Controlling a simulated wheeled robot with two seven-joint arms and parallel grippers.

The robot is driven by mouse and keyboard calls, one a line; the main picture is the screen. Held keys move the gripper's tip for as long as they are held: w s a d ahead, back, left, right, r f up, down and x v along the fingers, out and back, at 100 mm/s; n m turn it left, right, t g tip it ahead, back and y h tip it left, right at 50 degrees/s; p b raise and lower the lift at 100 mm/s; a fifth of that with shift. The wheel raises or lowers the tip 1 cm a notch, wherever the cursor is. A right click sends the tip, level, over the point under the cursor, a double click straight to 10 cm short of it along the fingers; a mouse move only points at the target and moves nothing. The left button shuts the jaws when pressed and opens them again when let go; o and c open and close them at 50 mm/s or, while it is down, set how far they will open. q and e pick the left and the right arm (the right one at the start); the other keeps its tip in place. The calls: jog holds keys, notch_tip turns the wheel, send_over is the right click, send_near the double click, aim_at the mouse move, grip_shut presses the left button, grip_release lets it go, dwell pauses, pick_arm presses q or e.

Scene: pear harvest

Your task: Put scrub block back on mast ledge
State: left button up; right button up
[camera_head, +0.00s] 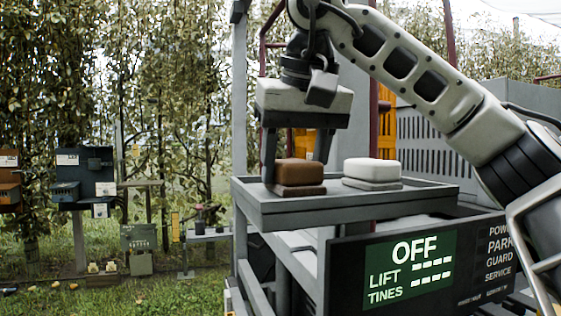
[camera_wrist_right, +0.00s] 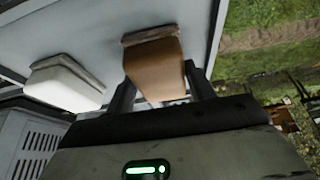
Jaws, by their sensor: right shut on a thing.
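A brown block with a darker base (camera_head: 298,172) is at the left part of the grey tray-like mast ledge (camera_head: 350,208). A white block with a grey base (camera_head: 371,169) sits on the same ledge to its right. Which of them is the scrub block is not marked. My right gripper (camera_head: 296,176) reaches down from above and is shut on the brown block, one finger on each side. The block appears upright and at the ledge surface; whether it touches fully I cannot tell. In the wrist view the brown block (camera_wrist_right: 155,68) is between the fingers, with the white block (camera_wrist_right: 65,85) beside it.
A dark panel with a lit green OFF display (camera_head: 410,262) is below the ledge. A grey mast post (camera_head: 240,100) rises behind the ledge's left end. Dark boxes (camera_head: 85,175) and a small stand (camera_head: 207,233) are farther left on the grass.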

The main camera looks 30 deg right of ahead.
jog(key=o, duration=0.9)
jog(key=shift+f, duration=0.1)
jog(key=v, duration=1.2)
